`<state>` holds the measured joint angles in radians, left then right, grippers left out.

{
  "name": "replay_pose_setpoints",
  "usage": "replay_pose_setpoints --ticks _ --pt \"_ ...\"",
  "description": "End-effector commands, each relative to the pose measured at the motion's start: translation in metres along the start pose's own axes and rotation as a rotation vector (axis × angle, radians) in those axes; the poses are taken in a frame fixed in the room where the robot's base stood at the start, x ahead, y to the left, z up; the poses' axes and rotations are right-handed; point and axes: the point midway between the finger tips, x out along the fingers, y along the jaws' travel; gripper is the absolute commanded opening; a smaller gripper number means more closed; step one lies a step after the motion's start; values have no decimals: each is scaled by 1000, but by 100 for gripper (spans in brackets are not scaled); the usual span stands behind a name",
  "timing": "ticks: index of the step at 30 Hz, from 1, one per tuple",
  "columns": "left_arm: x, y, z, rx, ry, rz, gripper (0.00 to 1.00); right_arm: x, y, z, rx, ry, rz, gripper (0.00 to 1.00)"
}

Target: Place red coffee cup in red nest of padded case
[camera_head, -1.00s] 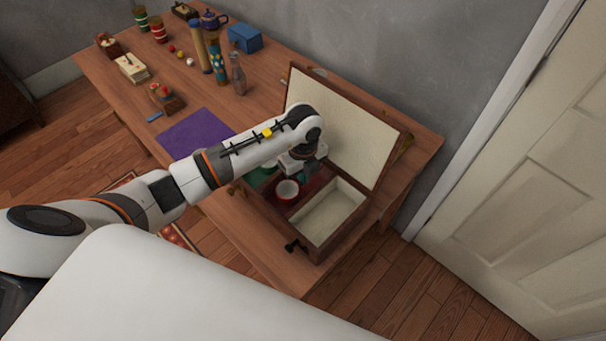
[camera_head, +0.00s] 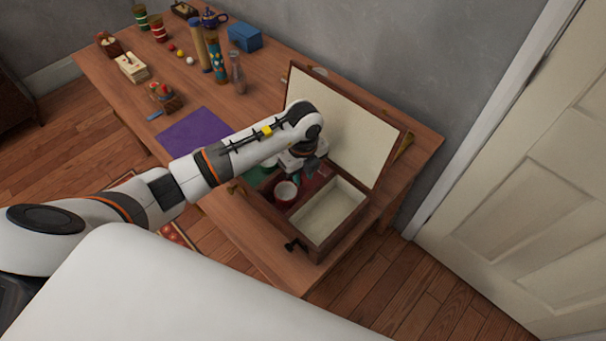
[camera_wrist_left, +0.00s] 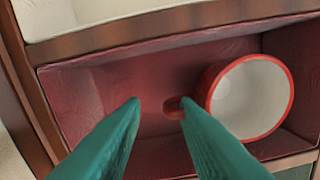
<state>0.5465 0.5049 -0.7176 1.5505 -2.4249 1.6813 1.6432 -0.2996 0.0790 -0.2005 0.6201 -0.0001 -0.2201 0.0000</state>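The red coffee cup (camera_head: 286,192), white inside, is in the red-lined nest (camera_head: 321,183) of the open padded case (camera_head: 317,252). In the left wrist view the cup (camera_wrist_left: 252,97) is at the right end of the red nest (camera_wrist_left: 105,95), its opening facing the camera and its small handle pointing left. My left gripper (camera_head: 309,177) is over the nest, right of the cup. In the wrist view its teal fingertips (camera_wrist_left: 160,101) are apart with a gap between them. The right fingertip is beside the handle; contact cannot be told. My right gripper is not in view.
A cream-lined compartment (camera_head: 329,213) lies beside the red nest, and a green one is partly hidden by my arm. The raised lid (camera_head: 345,125) stands close behind my gripper. A purple mat (camera_head: 196,131), bottles and small objects occupy the table's far part.

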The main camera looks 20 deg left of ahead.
Motion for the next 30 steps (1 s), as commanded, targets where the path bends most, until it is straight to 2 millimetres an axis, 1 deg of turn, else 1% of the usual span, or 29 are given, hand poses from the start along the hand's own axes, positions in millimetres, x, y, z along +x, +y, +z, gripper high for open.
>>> replay_pose_setpoints --ticks 5,9,12,15,18,21,30 --pt "-35 2 -1 2 4 8 28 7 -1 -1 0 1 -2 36" --pt "-66 1 -1 2 4 7 28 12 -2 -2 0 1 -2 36" --pt "-85 1 -1 1 3 7 28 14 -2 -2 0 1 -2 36" --pt "-100 1 -1 1 3 4 28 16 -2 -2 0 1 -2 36" --pt "-109 0 0 0 1 3 28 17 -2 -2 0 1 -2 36" --pt "-114 0 0 0 2 2 28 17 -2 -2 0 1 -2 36" --pt "-114 0 0 0 1 2 28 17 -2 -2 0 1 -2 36"
